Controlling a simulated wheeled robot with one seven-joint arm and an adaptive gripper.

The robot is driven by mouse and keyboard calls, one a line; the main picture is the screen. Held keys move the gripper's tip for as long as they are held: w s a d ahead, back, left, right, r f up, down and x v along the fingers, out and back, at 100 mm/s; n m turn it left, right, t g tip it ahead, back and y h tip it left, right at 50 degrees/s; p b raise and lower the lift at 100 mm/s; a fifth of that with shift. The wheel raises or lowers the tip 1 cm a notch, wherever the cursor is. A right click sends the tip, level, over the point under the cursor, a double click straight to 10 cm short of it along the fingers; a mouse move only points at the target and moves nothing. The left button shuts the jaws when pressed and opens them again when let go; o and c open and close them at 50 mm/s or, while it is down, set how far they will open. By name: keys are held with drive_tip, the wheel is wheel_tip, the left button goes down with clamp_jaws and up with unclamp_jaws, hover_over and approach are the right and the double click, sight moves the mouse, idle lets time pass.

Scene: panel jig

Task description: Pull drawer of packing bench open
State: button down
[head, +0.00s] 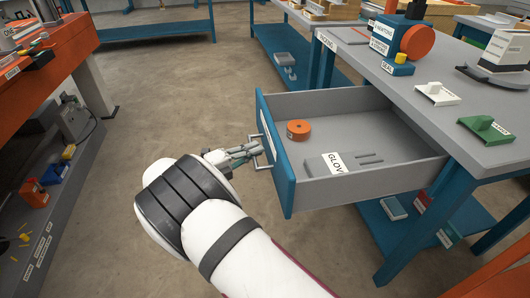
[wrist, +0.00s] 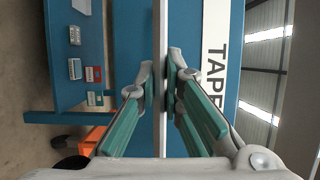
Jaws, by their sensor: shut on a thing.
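The drawer (head: 395,178) of the packing bench (head: 440,115) stands well out from under the bench top, with its inside in view. Its blue front (head: 276,160) carries a metal bar handle (head: 257,152). My gripper (head: 250,151) is shut on the handle, in front of the drawer. In the wrist view the pads of my gripper (wrist: 162,88) close on the pale handle bar (wrist: 161,40). A white label reading TAPE (wrist: 218,60) is on the drawer front beside it. An orange roll (head: 298,130) and a grey box labelled GLOV (head: 340,164) lie in the drawer.
An orange bench (head: 45,60) stands at the left. The floor (head: 190,100) between is clear.

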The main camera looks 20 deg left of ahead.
drive_tip(key=shift+s+a+f, duration=0.1)
drive_tip(key=shift+s+a, duration=0.35)
drive_tip(key=shift+a, duration=0.25)
drive_tip(key=c, duration=1.7)
unclamp_jaws()
drive_tip(key=v, duration=1.2)
